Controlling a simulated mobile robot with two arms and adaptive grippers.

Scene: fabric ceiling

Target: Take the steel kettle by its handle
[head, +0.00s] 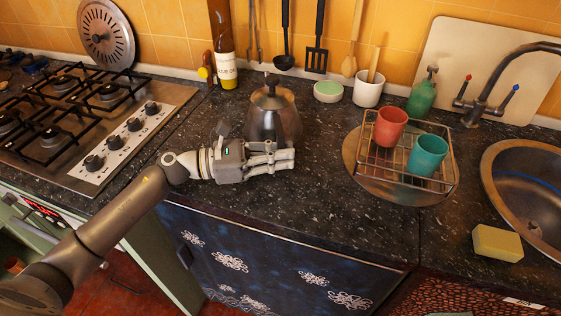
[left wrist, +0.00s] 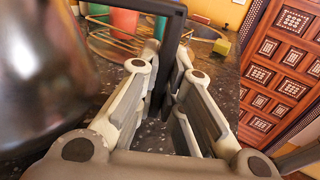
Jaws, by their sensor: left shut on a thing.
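The steel kettle (head: 272,125), with a dark knob on its lid, stands upright on the dark speckled counter. My left gripper (head: 288,158) is level in front of it, its fingers pointing right. In the left wrist view the kettle's shiny body (left wrist: 45,75) fills the left side. Its black squared handle (left wrist: 176,38) comes down between the fingers of my left gripper (left wrist: 168,75), which are closed on it. In the head view the gripper hides most of the handle. My right gripper is not in view.
A gas hob (head: 75,125) lies to the left. A wire rack (head: 405,185) with a red cup (head: 390,127) and a teal cup (head: 427,156) stands to the right, before the sink (head: 535,185). A bottle (head: 224,60) and a green bowl (head: 328,91) stand behind.

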